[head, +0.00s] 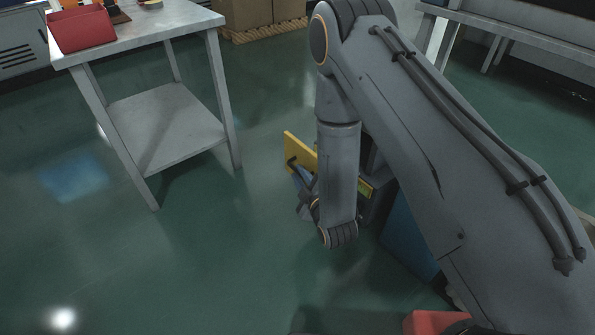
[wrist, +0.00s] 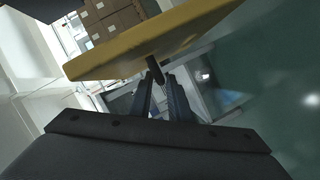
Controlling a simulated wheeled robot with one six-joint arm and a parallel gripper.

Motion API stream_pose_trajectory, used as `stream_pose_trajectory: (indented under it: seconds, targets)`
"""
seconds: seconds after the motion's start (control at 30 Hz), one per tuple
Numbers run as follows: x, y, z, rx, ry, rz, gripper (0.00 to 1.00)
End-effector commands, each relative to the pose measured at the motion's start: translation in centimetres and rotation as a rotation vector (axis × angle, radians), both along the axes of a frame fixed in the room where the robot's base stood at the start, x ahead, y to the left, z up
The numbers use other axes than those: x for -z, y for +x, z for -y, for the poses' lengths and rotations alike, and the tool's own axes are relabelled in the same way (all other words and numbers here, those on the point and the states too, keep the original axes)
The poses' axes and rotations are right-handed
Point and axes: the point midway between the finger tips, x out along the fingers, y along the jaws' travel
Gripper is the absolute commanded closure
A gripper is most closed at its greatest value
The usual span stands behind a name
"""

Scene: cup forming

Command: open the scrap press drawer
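The scrap press drawer has a yellow front panel (head: 299,150), seen in the head view behind my arm and partly hidden by it. The panel also crosses the top of the wrist view (wrist: 150,45). A dark handle (wrist: 157,70) stands out from its face. My gripper (wrist: 163,85) has its two dark fingers close together, with their tips at the handle and apparently closed around it. In the head view my gripper (head: 305,192) is low beside the panel, mostly hidden by my forearm. How far the drawer is out cannot be told.
A grey steel table (head: 165,125) with a red bin (head: 82,30) stands at the left. Boxes on a pallet (head: 262,30) are at the back, and a bench (head: 520,35) is at the back right. Green floor is clear in front and to the left.

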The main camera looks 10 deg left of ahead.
Motion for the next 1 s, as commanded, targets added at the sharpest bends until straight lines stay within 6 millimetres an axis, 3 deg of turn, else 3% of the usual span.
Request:
stream_pose_trajectory:
  seconds: [0.1,0.33,1.0]
  targets:
    - [-0.5,-1.9,1.0,0.001,-0.001,-0.002,0.83]
    - [-1.0,-4.3,2.1,0.001,-0.001,-0.002,0.83]
    - [-1.1,-4.6,2.3,0.000,0.000,0.000,0.83]
